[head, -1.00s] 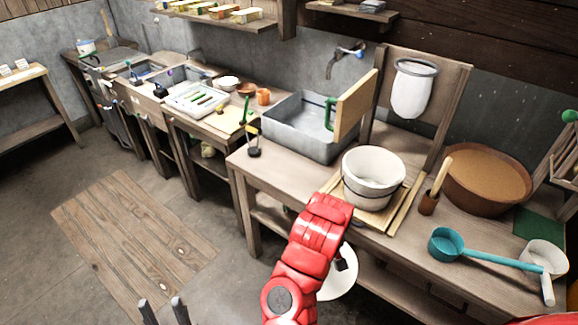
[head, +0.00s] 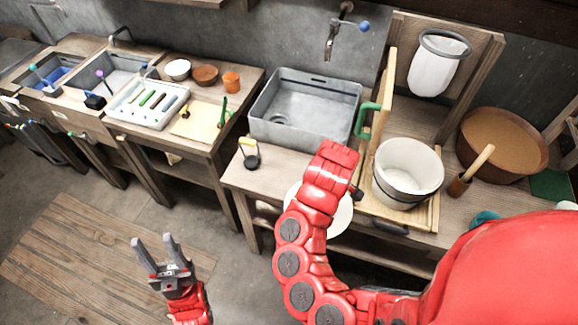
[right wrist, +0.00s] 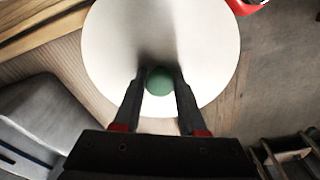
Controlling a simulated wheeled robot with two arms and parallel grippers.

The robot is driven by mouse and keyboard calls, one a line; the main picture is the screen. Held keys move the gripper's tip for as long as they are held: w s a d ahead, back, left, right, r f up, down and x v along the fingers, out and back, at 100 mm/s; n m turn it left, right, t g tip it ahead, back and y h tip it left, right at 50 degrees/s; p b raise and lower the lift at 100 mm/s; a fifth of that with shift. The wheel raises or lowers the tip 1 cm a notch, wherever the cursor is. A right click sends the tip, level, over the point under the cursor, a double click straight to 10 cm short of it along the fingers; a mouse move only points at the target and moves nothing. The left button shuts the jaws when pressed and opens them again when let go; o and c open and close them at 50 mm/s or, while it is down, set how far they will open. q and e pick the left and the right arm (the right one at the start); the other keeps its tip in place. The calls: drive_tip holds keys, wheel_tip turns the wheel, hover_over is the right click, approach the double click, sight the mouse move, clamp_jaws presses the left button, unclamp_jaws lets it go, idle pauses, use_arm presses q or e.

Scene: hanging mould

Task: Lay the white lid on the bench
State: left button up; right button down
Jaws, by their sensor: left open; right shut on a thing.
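The white lid is a round disc, partly hidden behind my red right arm in the head view (head: 341,221). In the right wrist view the lid (right wrist: 160,35) fills the top middle, with a green knob (right wrist: 159,82) at its near side. My right gripper (right wrist: 158,80) is shut on this knob. The lid overlaps the front edge of the wooden bench (head: 265,178) in the picture, left of the white tub (head: 408,170); its height above the bench is hard to tell. My left gripper (head: 153,243) is open and empty, over the floor at lower left.
A grey basin (head: 305,108) stands at the back of the bench, with a small black stand (head: 250,155) in front. A wooden panel with a green handle (head: 366,120) stands beside the tub. A brown bowl (head: 500,142) is at right. The bench's front left part is mostly bare.

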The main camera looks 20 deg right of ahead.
drive_tip(key=w+b, duration=0.1)
drive_tip(key=w, duration=0.2)
drive_tip(key=w+f+b, duration=0.1)
drive_tip(key=w, duration=0.2)
drive_tip(key=w+b, duration=0.1)
drive_tip(key=w, duration=0.2)
drive_tip(key=shift+a+f, duration=0.15)
drive_tip(key=w, duration=0.5)
drive_tip(key=shift+w+a+p, duration=0.2)
drive_tip(key=shift+a+p, duration=0.1)
drive_tip(key=shift+w+a+f, duration=0.1)
drive_tip(key=shift+w, duration=0.35)
drive_tip(key=shift+s+f+p, duration=0.1)
drive_tip(key=shift+f+p, duration=0.4)
drive_tip(key=shift+p, duration=0.05)
drive_tip(key=shift+f+p, duration=0.4)
drive_tip(key=shift+f, duration=0.8)
